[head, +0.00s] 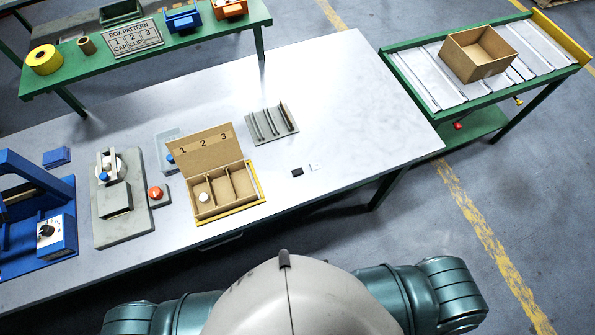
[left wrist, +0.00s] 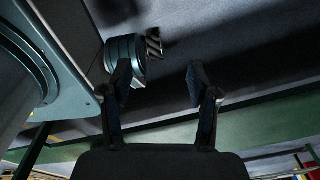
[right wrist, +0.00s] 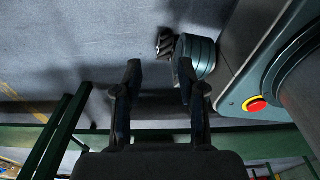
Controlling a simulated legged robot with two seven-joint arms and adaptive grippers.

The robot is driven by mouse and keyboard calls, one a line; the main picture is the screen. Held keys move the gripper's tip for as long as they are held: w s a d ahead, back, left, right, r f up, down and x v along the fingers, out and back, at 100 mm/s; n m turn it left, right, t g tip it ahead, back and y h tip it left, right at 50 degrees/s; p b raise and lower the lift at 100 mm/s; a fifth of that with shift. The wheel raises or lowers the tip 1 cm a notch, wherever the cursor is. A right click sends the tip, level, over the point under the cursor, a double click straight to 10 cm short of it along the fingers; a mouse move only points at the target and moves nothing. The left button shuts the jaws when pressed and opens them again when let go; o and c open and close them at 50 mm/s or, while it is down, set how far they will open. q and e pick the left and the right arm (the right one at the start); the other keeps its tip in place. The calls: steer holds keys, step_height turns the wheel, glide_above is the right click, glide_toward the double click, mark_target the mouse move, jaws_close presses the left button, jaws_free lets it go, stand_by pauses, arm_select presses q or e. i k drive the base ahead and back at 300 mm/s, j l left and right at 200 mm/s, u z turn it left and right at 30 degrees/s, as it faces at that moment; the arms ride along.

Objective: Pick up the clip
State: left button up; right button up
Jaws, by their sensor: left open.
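No part is plainly recognisable as the clip. A small black piece (head: 297,173) and a small white piece (head: 315,166) lie on the table right of the cardboard box. A grey slotted rack (head: 272,135) with thin upright strips stands behind them. The open cardboard box (head: 257,187) has compartments marked 1, 2, 3; a white round cap (head: 204,197) sits in the left one, and the other two look empty. My left gripper (left wrist: 158,75) is open and empty, away from the parts. My right gripper (right wrist: 159,75) is open and empty over the floor. Neither gripper shows in the head view.
A grey press fixture (head: 118,215) with a red button (head: 156,193) stands left of the box, and a blue machine (head: 45,235) farther left. A green bench (head: 185,42) is behind. A roller conveyor (head: 420,75) carries an open carton (head: 470,65). The table's right part is clear.

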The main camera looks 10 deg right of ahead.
mark_target(299, 171)
steer(key=k+j+z, duration=0.15)
steer(key=j+z, duration=0.3)
steer(key=k+j+z, duration=0.15)
steer(key=z, duration=0.25)
steer(key=k+j+z, duration=0.25)
steer(key=z, duration=0.2)
